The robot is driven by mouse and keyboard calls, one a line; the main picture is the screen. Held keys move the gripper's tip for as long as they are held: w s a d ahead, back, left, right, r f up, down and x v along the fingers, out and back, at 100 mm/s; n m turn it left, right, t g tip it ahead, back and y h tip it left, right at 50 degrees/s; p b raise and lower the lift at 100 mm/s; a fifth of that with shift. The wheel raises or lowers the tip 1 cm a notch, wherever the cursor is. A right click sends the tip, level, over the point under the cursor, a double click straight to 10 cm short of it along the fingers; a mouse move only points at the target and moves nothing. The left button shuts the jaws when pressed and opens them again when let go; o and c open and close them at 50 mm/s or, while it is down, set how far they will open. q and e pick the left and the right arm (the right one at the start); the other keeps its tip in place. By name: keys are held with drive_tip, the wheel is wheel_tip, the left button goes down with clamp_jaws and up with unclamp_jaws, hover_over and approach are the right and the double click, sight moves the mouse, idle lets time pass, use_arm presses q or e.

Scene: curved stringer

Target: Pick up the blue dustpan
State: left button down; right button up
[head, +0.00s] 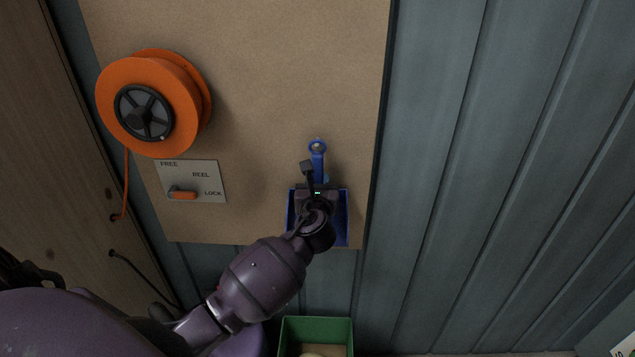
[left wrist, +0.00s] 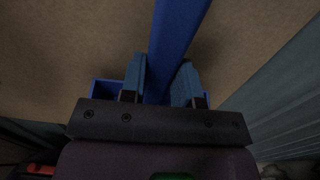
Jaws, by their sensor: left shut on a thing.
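The blue dustpan (head: 341,219) hangs against the brown board, its handle upward and its ring at a small hook near the top. My left gripper (head: 318,178) is in front of it and hides much of the pan. In the left wrist view the fingers of my left gripper (left wrist: 161,85) are on both sides of the blue handle (left wrist: 178,30), shut on it. Parts of the blue pan (left wrist: 103,88) show beside the fingers. My right gripper is not in view.
An orange reel (head: 175,85) is mounted at the board's upper left, above a FREE/LOCK reel plate (head: 207,172) with an orange lever. A green box (head: 316,325) stands below. Grey-blue wall panels (head: 500,150) on the right are clear.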

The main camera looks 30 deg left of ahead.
use_arm(q)
drive_tip(key=shift+s+d+r+p, duration=0.2)
drive_tip(key=shift+s+r+p, duration=0.1)
drive_tip(key=shift+r+p, duration=0.25)
drive_tip(key=shift+s+d+r+p, duration=0.35)
drive_tip(key=shift+s+p, duration=0.2)
drive_tip(key=shift+s+d+r+p, duration=0.3)
drive_tip(key=shift+s+r+p, duration=0.05)
drive_tip(key=shift+s+p, duration=0.2)
drive_tip(key=s+d+r, duration=0.5)
drive_tip(key=s, duration=0.3)
drive_tip(key=shift+s+d+b, duration=0.25)
drive_tip(key=shift+b, duration=0.05)
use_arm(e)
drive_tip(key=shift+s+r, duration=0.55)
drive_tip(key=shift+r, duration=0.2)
use_arm(q)
wheel_tip(320, 180, down, 6)
drive_tip(key=w+a+g+h, duration=0.1)
drive_tip(key=w+a, duration=0.1)
drive_tip(key=shift+x, duration=5.2)
drive_tip(key=shift+w+a+f, duration=0.2)
drive_tip(key=shift+w, duration=0.4)
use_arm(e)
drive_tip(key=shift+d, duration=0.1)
